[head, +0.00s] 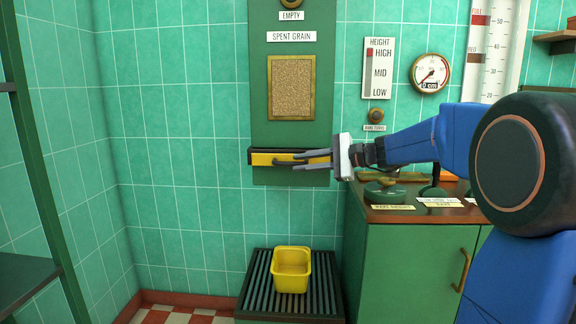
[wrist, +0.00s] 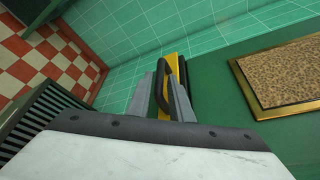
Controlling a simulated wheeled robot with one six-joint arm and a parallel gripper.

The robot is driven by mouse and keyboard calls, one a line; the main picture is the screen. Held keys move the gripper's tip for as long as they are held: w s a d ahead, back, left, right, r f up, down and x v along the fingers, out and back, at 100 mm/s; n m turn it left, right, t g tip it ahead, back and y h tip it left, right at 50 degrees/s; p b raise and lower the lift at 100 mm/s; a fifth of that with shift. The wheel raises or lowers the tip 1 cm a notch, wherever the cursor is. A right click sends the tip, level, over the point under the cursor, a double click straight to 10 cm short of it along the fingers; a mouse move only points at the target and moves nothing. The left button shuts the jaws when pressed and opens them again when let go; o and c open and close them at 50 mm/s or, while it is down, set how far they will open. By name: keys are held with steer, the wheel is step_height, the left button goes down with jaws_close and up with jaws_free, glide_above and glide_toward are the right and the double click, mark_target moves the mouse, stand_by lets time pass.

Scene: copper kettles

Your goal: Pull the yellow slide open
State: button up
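The yellow slide (head: 262,158) is a flat yellow bar in a dark frame, low on the green wall panel under the "SPENT GRAIN" sign. It also shows beyond my fingers in the wrist view (wrist: 174,58). Its dark, bow-shaped handle (wrist: 161,88) stands out from its front. My gripper (head: 296,161) reaches in from the right at the slide's height. Its two grey fingers are apart, one on each side of the handle in the wrist view (wrist: 160,74). I see no clear grip on the handle. The fingers partly hide the right part of the slide.
A yellow tub (head: 291,283) stands on a dark slatted stand (head: 254,292) below the slide. A green cabinet (head: 408,268) with a wooden top is at right, under my arm. A speckled brown window (head: 291,88) is above the slide. Green shelving (head: 38,160) stands at far left.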

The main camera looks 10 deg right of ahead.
mark_target(293, 163)
steer(key=shift+x, duration=2.6)
steer(key=shift+s, duration=0.1)
jaws_close()
